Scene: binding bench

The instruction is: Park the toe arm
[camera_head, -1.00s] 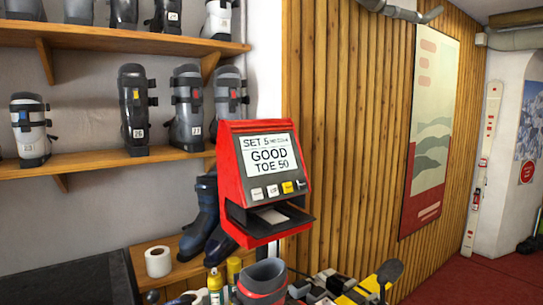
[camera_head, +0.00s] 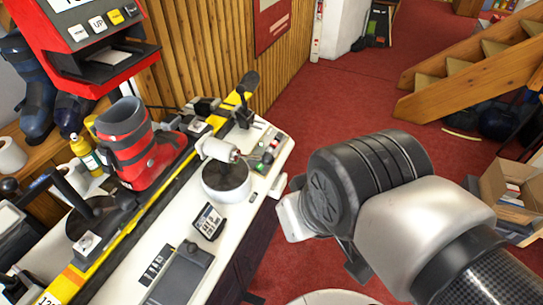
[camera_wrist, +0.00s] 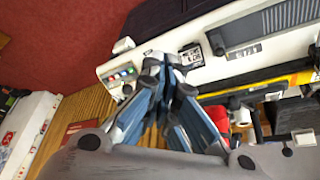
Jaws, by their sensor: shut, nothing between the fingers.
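The binding bench (camera_head: 150,245) runs diagonally across the left of the head view. A black lever with a round knob (camera_head: 249,82) stands at the far end of its yellow ski, and another black-knobbed lever (camera_head: 66,192) stands at the near end. I cannot tell which is the toe arm. A red and dark boot (camera_head: 140,150) stands on the ski between them. My gripper (camera_wrist: 157,68) is shut and empty in the wrist view, with the bench behind its fingertips. In the head view my wrist is right of the bench and the fingers are hidden.
The button panel (camera_head: 265,155) also shows in the wrist view (camera_wrist: 119,74). A red display box (camera_head: 90,45) hangs over the back. Red carpet (camera_head: 370,95) lies open beyond.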

